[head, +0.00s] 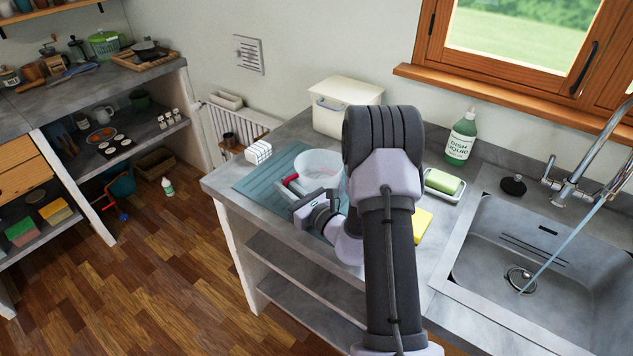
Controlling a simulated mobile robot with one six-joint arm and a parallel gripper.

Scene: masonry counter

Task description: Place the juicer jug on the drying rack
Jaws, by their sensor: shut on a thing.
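The juicer jug (318,163) is a clear, pale tub shape with a red handle on its left side. It appears upright, over or on a flat teal ridged mat (256,185) at the counter's left end, which may be the drying rack. My gripper (293,187) is shut at the red handle, in front of the jug. My arm hides the jug's right side and part of the mat. I cannot tell whether the jug's base touches the mat.
A small white slotted holder (258,152) stands at the mat's back left. A cream bin (346,106) is behind. Dish liquid (461,138), a green soap in a dish (442,184), a yellow sponge (421,226) and the sink (555,260) with running water lie to the right.

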